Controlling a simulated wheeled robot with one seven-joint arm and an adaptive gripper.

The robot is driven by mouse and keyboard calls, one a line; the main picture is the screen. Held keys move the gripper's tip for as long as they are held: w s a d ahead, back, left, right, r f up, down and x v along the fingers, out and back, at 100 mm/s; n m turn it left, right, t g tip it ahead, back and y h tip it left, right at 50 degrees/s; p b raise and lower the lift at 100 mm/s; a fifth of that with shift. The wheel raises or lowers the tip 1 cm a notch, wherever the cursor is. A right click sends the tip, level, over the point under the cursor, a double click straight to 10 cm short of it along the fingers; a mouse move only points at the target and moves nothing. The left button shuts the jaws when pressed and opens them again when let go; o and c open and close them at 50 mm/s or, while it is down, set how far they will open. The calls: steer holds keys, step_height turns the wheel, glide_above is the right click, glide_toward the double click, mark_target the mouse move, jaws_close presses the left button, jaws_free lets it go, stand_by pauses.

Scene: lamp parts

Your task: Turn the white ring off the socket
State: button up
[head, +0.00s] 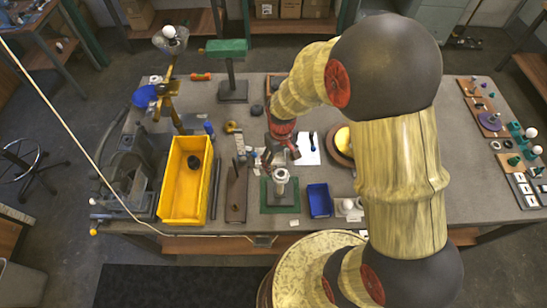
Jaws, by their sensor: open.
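A pale upright socket (281,190) stands on a green square base (293,207) near the front middle of the table. A white ring (281,175) appears to sit around its top; it is small in this view. My gripper (283,158) points down just behind and above the socket, with its dark fingers spread and nothing seen between them. It appears apart from the ring, but the exact gap cannot be told.
A yellow bin (186,203) with a dark round item and a brown board (237,194) stand left of the socket. A green-topped stand (232,88) rises behind. White paper (307,148) lies beside my gripper.

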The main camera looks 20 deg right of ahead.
mark_target(279, 172)
step_height(279, 172, down, 7)
steer(key=shift+r, duration=0.2)
steer(key=shift+c, duration=0.5)
steer(key=c, duration=1.3)
steer(key=n, duration=0.4)
steer(key=shift+s+a, duration=0.1)
steer(key=shift+a, duration=0.1)
steer(key=shift+a+n, duration=0.1)
steer(key=shift+n, duration=1.4)
